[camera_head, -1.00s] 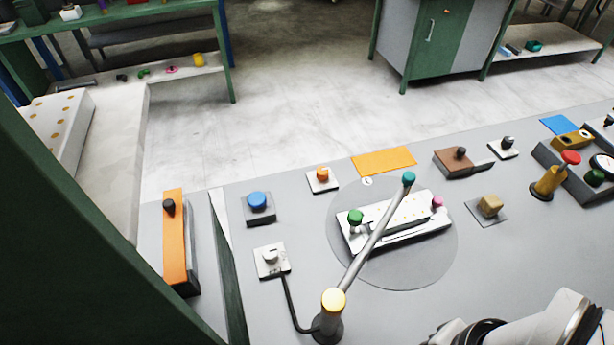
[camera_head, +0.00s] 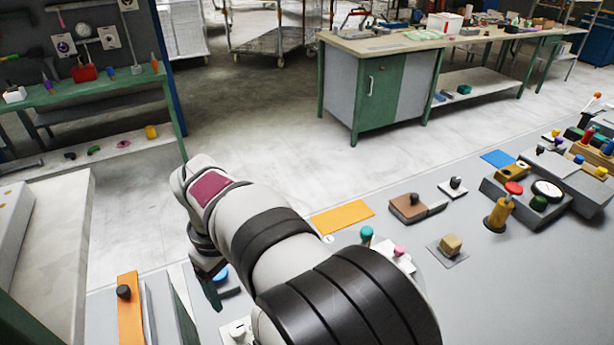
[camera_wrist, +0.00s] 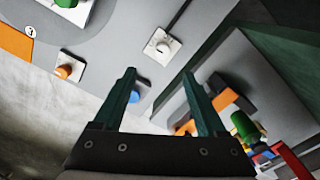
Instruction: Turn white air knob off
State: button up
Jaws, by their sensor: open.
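The white knob (camera_wrist: 162,46) sits on a square white plate in the wrist view, just beyond and between my fingertips. In the head view the same knob (camera_head: 238,328) shows at the bottom edge, partly covered by my arm. My gripper (camera_wrist: 160,76) is open and empty, its two green fingers apart, above the panel. A blue knob (camera_wrist: 138,91) shows between the fingers, close to the left one. My gripper is not touching the white knob, as far as I can see.
An orange knob (camera_wrist: 64,71) is left of my fingers. A green knob (camera_wrist: 66,2) is at the top left. An orange block with a black knob (camera_head: 124,292) stands at the left in the head view. My arm hides much of the panel.

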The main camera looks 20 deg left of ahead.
aim_at(236, 328)
jog(key=shift+n, duration=0.4)
jog(key=f, duration=0.5)
jog(key=a+f, duration=0.1)
jog(key=f, duration=1)
jog(key=shift+s+a+f, duration=0.2)
jog(key=shift+a+f, duration=0.05)
jog(key=shift+a, duration=0.05)
grip_shut()
